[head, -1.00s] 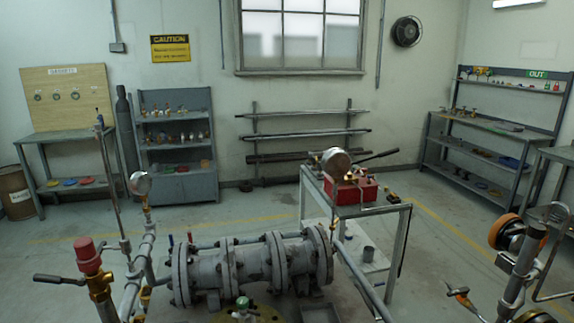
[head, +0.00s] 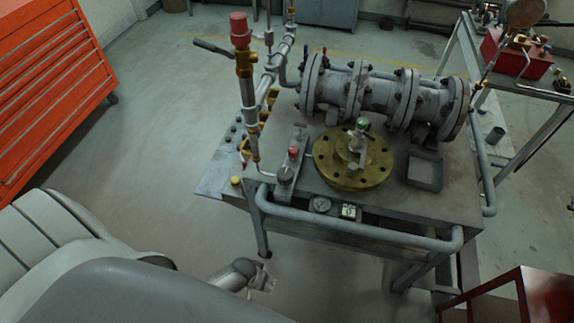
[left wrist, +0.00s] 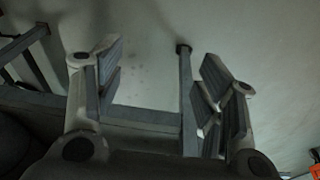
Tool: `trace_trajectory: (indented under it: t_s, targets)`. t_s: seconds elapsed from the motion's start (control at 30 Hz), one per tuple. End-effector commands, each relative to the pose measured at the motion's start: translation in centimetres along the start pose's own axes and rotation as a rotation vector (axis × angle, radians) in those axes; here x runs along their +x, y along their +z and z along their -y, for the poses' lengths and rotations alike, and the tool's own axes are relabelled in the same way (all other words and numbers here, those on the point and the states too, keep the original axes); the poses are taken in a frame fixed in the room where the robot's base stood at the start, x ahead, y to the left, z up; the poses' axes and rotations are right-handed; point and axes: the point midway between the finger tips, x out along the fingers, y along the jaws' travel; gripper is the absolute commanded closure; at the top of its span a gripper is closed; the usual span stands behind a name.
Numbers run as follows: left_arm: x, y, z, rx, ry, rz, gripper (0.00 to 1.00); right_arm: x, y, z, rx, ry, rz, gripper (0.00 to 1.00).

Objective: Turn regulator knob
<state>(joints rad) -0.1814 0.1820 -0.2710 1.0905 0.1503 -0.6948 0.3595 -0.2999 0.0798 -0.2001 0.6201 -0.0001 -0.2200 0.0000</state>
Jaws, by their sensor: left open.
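A metal workbench (head: 420,208) with valve piping stands in the middle of the head view. At its front left, a small upright fitting (head: 286,174) carries a red knob (head: 293,152). A green-topped fitting (head: 362,125) stands on a round brass flange (head: 330,176). I cannot tell for certain which of these is the regulator knob. My left gripper (head: 263,282) is low in front of the bench, apart from the knobs. In the left wrist view its fingers (left wrist: 160,88) are open and empty. My right gripper is not in view.
A pipe rail (head: 350,228) runs along the bench front, with a round gauge (head: 320,204) and small display (head: 348,211). A flanged grey valve body (head: 385,95) fills the back. A red drawer cabinet (head: 50,90) stands left. Clear floor lies between cabinet and bench.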

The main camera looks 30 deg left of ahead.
Motion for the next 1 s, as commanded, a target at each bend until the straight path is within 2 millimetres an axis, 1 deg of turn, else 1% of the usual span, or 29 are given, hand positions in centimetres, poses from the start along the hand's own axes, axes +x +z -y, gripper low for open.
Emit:
trace_trajectory:
  t_s: [0.03,0.07,0.1,0.17,0.2,0.27,0.3,0.37,0.4,0.47,0.5,0.6,0.67,0.73,0.77,0.9,1.0]
  targets:
    - [-2.4,-3.5,-1.1,-0.045,0.017,-0.019,0.36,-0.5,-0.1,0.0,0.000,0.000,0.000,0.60]
    - [-3.7,-5.1,-1.8,-0.076,0.028,-0.021,0.36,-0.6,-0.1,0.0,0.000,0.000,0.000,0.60]
    - [-5.6,-7.1,-2.8,-0.115,0.042,-0.023,0.36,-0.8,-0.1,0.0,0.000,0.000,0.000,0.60]
    - [-8.6,-9.7,-4.2,-0.168,0.065,-0.024,0.36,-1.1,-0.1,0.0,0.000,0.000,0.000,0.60]
    - [-10.6,-11.2,-5.1,-0.200,0.079,-0.022,0.36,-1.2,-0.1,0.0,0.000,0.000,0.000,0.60]
    - [-13.8,-12.9,-6.5,-0.240,0.099,-0.015,0.36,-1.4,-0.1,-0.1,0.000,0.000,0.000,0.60]
    - [-15.8,-13.8,-7.3,-0.264,0.111,-0.010,0.36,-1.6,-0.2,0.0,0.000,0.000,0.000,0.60]
    - [-18.6,-14.9,-8.3,-0.297,0.124,0.001,0.36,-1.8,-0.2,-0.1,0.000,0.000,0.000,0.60]
    - [-20.6,-15.5,-9.0,-0.317,0.131,0.006,0.36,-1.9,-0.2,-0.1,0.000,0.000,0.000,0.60]
    - [-23.8,-16.5,-9.9,-0.358,0.139,0.017,0.36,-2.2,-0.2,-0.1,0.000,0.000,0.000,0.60]
    - [-25.9,-17.1,-10.3,-0.393,0.139,0.028,0.36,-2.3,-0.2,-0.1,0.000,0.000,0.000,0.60]
    - [-29.0,-18.5,-10.6,-0.506,0.116,0.063,0.36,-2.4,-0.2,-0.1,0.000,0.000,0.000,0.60]
    - [-30.2,-19.5,-10.3,-0.587,0.093,0.079,0.36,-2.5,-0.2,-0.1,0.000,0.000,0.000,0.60]
    - [-31.3,-21.0,-9.7,-0.700,0.058,0.094,0.36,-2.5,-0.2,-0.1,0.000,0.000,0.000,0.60]
    - [-31.8,-21.7,-9.3,-0.753,0.041,0.100,0.36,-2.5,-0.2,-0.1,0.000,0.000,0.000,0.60]
    - [-33.9,-25.3,-6.9,-1.039,-0.049,0.111,0.36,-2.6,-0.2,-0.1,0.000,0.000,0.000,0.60]
    - [-35.6,-27.5,-5.2,-1.231,-0.103,0.107,0.36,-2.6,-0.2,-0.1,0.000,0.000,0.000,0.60]
